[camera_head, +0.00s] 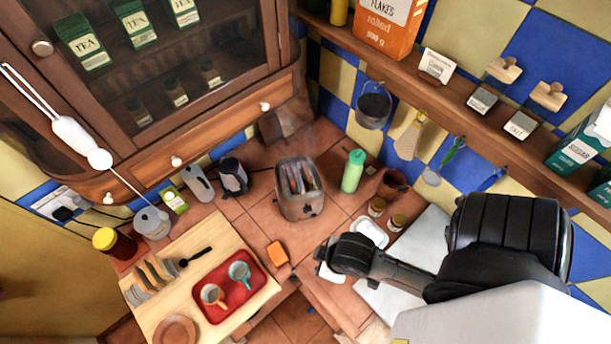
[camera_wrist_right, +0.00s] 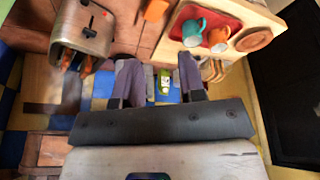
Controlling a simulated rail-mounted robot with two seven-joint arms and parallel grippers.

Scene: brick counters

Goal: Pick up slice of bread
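Several slices of bread (camera_head: 156,271) stand upright in a row at the left of the light wooden board (camera_head: 222,243) in the head view. They also show, small and partly cut by the board's edge, in the right wrist view (camera_wrist_right: 213,69). My right arm comes in from the right in the head view. Its gripper (camera_wrist_right: 157,75) is open in the right wrist view, its two fingers well apart with nothing between them. I cannot tell its height above the counter. My left gripper is not in view.
A toaster (camera_head: 298,205) stands at the back, with brownish pieces in its slots. A red tray (camera_head: 223,313) with two cups lies beside the bread. A jar (camera_head: 118,246), a plate (camera_head: 176,331), an orange sponge (camera_head: 277,253) and a green bottle (camera_head: 352,171) stand around. Tiles between toaster and board are mostly clear.

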